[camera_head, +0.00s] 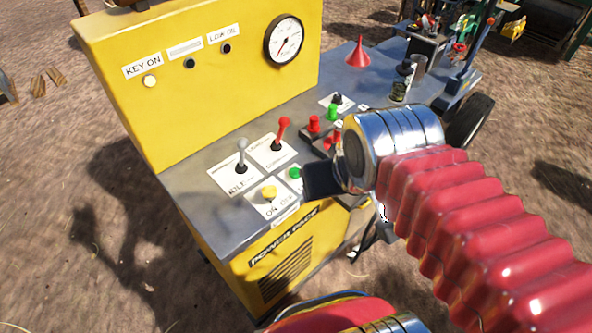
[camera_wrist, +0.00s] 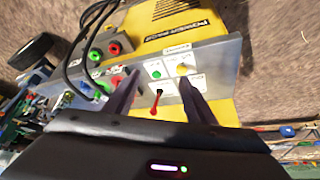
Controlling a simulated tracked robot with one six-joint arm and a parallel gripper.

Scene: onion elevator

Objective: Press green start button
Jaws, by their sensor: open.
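A green button (camera_head: 294,173) sits on a white label plate on the grey panel of the yellow power pack (camera_head: 200,75), next to a yellow knob (camera_head: 269,192). The label by the knob reads ON and OFF. In the wrist view the green button (camera_wrist: 156,74) shows between my fingertips, with the yellow knob (camera_wrist: 183,69) to its right. My gripper (camera_wrist: 158,80) is open, its two dark fingers spread and empty above the panel. In the head view my gripper (camera_head: 318,180) is just right of the green button; its fingertips are partly hidden. I cannot tell whether they touch anything.
A grey lever (camera_head: 241,155) and a red lever (camera_head: 280,132) stand behind the button. Red knobs (camera_head: 314,124) and another green knob (camera_head: 333,112) are farther back. A gauge (camera_head: 284,41) is on the upright yellow panel. A red funnel (camera_head: 358,53) stands on the far deck.

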